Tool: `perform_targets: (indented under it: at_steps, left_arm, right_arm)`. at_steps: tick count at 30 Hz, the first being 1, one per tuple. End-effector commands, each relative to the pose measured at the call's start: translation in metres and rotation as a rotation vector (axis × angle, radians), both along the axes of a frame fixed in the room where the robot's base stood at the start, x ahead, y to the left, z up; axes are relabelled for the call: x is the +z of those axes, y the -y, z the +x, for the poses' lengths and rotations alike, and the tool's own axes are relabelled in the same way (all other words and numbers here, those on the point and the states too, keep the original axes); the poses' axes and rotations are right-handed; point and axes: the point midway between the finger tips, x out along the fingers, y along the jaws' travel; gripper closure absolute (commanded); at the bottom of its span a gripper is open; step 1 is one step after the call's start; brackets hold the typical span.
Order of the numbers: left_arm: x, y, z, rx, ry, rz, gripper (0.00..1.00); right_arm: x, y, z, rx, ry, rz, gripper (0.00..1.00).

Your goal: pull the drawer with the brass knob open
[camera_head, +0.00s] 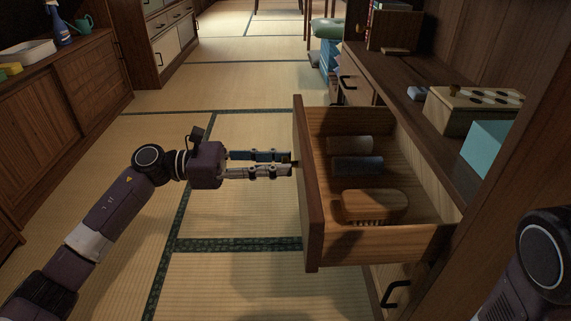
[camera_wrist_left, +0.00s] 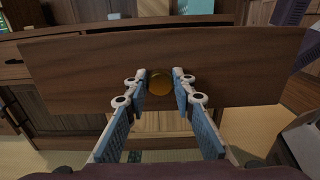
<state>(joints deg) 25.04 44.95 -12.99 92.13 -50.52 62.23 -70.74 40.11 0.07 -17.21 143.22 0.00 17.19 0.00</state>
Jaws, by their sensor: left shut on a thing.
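The drawer (camera_head: 308,205) stands pulled well out of the wooden cabinet, and its inside shows in the head view. Its front panel (camera_wrist_left: 70,72) fills the middle of the left wrist view. The round brass knob (camera_wrist_left: 159,82) sits between the fingertips there. My left gripper (camera_head: 291,162) reaches the drawer front from the left and is shut on the knob; it also shows in the left wrist view (camera_wrist_left: 159,80). In the head view the knob is mostly hidden by the fingers. My right gripper is out of view; only part of my right arm shows at lower right.
In the drawer lie a wooden brush (camera_head: 375,204) and two roll-like items, one dark (camera_head: 357,167). A wooden box (camera_head: 470,107) and a light-blue box (camera_head: 492,146) stand on the cabinet top. Tatami floor (camera_head: 225,285) left of the drawer is clear.

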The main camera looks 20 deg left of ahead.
Motion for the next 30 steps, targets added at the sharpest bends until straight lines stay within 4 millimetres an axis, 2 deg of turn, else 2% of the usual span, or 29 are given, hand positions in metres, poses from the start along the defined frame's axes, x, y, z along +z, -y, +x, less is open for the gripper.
perform_targets:
  at_steps: [8,9,13,23,26,30]
  left_arm:
    - [0.0,0.0,0.0,0.001,-0.001,0.001,1.0]
    - [0.0,0.0,0.0,0.001,-0.001,0.001,0.74]
    - [0.0,0.0,0.0,0.0,-0.001,0.001,0.6]
    - [0.0,-0.002,0.0,0.001,-0.001,0.001,0.59]
    - [-0.001,-0.011,-0.003,0.003,-0.003,0.001,0.59]
    - [-0.002,-0.036,-0.011,0.004,-0.004,0.002,0.59]
  right_arm:
    - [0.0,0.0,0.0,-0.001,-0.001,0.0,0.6]
    - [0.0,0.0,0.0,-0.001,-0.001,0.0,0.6]
    - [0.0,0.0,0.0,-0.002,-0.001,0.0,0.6]
    - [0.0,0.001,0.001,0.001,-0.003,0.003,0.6]
    - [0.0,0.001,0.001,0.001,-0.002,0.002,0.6]
    - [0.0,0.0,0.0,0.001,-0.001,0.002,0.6]
